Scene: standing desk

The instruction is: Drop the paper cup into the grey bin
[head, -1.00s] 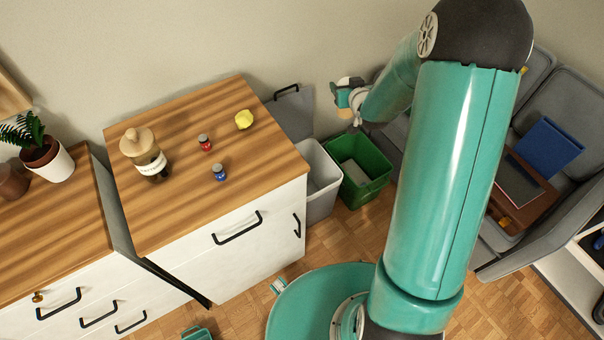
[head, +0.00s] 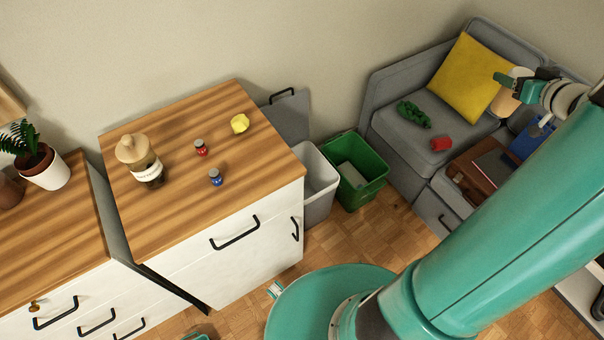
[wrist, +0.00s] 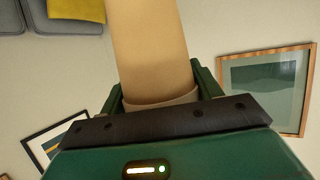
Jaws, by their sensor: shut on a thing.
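The tan paper cup (head: 504,103) is in my gripper (head: 516,80), held up in front of the sofa at the right of the head view. The wrist view shows the cup (wrist: 150,45) large between the two fingers (wrist: 160,90), its far end out of the frame. The grey bin (head: 318,178) stands on the floor against the right side of the white cabinet. My gripper is well to the right of it and apart from it. The bin's inside is only partly visible.
A green bin (head: 362,172) stands directly right of the grey one. The wooden-topped cabinet (head: 200,220) bears a jar (head: 140,155), two small bottles and a lemon (head: 240,123).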

